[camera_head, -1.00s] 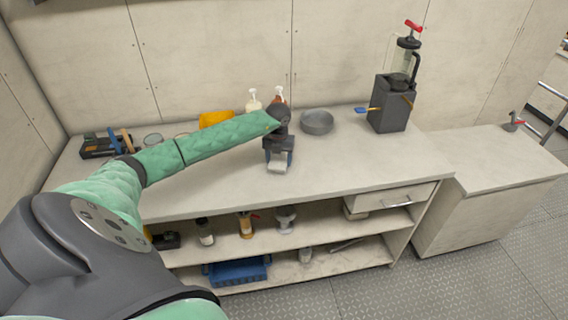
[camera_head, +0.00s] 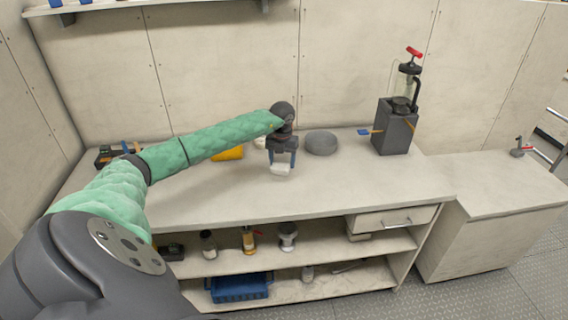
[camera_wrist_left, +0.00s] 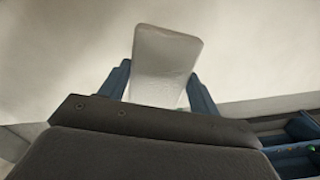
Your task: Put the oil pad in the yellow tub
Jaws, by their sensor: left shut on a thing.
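My left gripper (camera_head: 282,160) is shut on a pale white pad (camera_head: 280,169), the oil pad, just above the middle of the workbench. In the left wrist view the pad (camera_wrist_left: 166,62) stands out between the two blue fingers. Whether it touches the bench is hard to tell. A yellow thing (camera_head: 228,153), likely the yellow tub, is at the back of the bench, left of the gripper and partly hidden behind my left forearm. My right gripper is not in view.
A grey round bowl (camera_head: 321,143) sits right of the gripper. A dark box with a red-handled pump (camera_head: 395,126) stands at the back right. A dark tool tray (camera_head: 112,155) is at the far left. The bench front (camera_head: 340,195) is clear. Shelves below hold bottles and a blue crate (camera_head: 240,287).

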